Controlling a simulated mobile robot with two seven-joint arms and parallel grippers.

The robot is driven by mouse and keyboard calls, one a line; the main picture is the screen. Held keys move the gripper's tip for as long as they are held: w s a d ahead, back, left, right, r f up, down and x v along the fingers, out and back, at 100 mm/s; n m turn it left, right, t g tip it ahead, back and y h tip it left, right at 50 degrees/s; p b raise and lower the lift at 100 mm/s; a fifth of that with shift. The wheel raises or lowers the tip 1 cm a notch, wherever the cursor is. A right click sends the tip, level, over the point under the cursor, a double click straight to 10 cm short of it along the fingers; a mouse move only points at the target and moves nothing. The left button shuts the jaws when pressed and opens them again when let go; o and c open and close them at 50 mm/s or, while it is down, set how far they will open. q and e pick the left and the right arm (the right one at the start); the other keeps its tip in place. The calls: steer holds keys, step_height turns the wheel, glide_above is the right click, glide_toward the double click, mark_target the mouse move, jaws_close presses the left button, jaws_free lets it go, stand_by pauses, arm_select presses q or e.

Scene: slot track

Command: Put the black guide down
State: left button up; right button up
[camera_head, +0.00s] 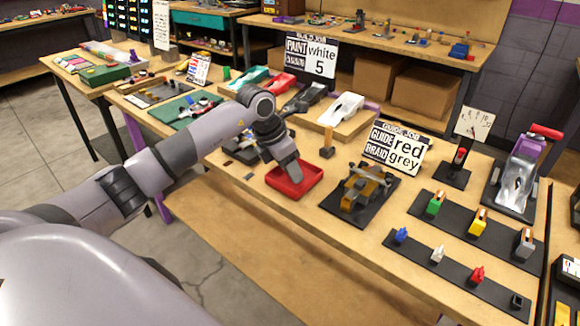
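My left gripper (290,172) points down into the small red tray (296,188) on the wooden workbench. The arm hides its fingers in part, and I cannot tell whether they are open or hold anything. No black guide shows clearly at the gripper. On the front black strip (458,272) stand a blue guide (401,235), a white guide (437,255) and a red guide (477,275). At its right end is a small dark shape (517,300); I cannot tell whether it is a black guide or an empty holder. My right gripper is not in view.
A slot car chassis (365,188) on a black stand is right of the tray. A sign (397,148) behind it reads guide red, braid grey. A second black strip (456,226) holds green, yellow and grey pieces. A white car body (341,109) is behind.

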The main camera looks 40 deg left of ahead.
arm_select(q)
steer(key=shift+r, duration=0.2)
steer(key=shift+a+r, duration=0.1)
steer(key=shift+r, duration=0.2)
steer(key=v, duration=1.1)
steer(key=shift+s+r, duration=0.15)
steer(key=shift+r, duration=0.05)
